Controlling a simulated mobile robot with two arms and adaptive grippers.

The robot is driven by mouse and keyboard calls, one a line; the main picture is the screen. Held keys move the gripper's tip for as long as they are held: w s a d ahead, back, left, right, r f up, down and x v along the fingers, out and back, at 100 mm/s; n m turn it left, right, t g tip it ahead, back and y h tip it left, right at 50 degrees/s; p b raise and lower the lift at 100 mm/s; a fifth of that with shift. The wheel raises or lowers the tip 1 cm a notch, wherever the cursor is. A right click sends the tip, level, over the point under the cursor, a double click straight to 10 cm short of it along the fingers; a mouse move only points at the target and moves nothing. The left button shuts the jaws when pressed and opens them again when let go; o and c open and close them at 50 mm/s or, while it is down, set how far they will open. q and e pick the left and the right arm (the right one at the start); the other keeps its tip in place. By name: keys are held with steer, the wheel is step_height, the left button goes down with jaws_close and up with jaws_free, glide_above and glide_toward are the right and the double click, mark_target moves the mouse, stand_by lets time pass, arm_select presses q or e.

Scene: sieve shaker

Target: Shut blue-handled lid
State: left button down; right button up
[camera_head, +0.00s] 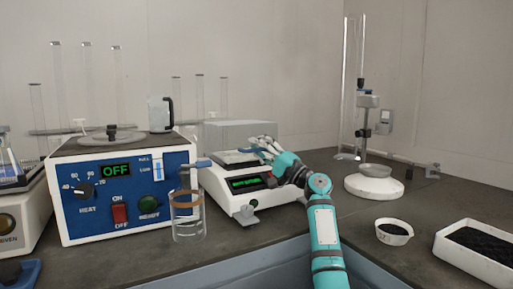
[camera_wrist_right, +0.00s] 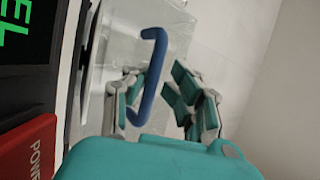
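The clear lid (camera_head: 238,134) is on the white balance (camera_head: 222,190), above its weighing pan; I cannot tell how far open it is. Its blue handle (camera_wrist_right: 153,70) shows in the right wrist view, curved and fixed to the clear panel. My right gripper (camera_head: 264,147) is at the right side of the balance, by the lid. In the right wrist view my right gripper (camera_wrist_right: 158,95) is open, with the handle showing between its fingers. I cannot tell whether a finger touches it.
A blue-fronted heater (camera_head: 125,192) stands left of the balance, with a glass beaker (camera_head: 188,222) in front. A stand with a round white base (camera_head: 373,187), a small dish (camera_head: 394,232) and a white tray (camera_head: 450,247) of dark grains are at the right.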

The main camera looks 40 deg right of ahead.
steer(key=shift+d+r, duration=0.1)
steer(key=shift+r, duration=0.2)
step_height(320, 180, up, 10)
steer(key=shift+f, duration=0.25)
stand_by(0.3)
steer(key=shift+f, duration=0.1)
